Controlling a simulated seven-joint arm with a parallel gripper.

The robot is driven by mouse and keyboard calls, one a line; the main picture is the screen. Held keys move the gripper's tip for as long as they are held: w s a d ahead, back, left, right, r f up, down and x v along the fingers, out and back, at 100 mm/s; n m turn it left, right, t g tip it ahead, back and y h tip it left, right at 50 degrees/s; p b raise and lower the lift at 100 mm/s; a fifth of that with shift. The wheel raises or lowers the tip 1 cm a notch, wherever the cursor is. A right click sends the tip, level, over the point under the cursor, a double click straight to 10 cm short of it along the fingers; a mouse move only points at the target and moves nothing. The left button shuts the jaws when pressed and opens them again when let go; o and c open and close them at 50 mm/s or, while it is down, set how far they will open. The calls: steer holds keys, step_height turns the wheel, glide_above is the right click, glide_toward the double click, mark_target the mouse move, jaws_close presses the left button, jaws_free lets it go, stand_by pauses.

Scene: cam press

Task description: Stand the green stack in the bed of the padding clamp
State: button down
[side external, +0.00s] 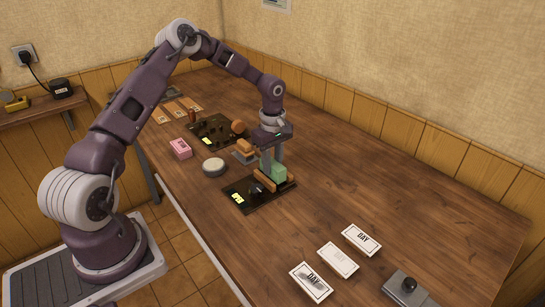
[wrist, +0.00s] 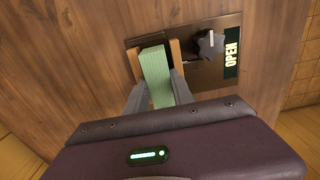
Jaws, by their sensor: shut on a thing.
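The green stack (side external: 279,173) is upright in my gripper (side external: 271,160). In the wrist view the green stack (wrist: 157,75) lies between the two fingers of my gripper (wrist: 158,88), which are shut on it. The padding clamp (side external: 247,201) is a black plate with wooden jaws and a dark knob. In the wrist view the padding clamp (wrist: 205,77) shows its star knob and a label reading OPEN. The stack appears between the two wooden jaws, over the bed. I cannot tell whether its foot touches the bed.
Another black plate (side external: 208,140) with fittings lies farther back, near a pink block (side external: 181,149) and a round pale-topped tin (side external: 214,167). Printed cards (side external: 338,260) lie at the front right, beside a grey device with a black knob (side external: 409,287). The right of the table is clear.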

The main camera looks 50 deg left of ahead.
steer(key=shift+f, duration=0.3)
steer(key=c, duration=1)
jaws_free()
steer(key=o, duration=0.4)
steer(key=shift+c, duration=0.2)
steer(key=shift+o, duration=0.6)
steer(key=shift+r, duration=3.55)
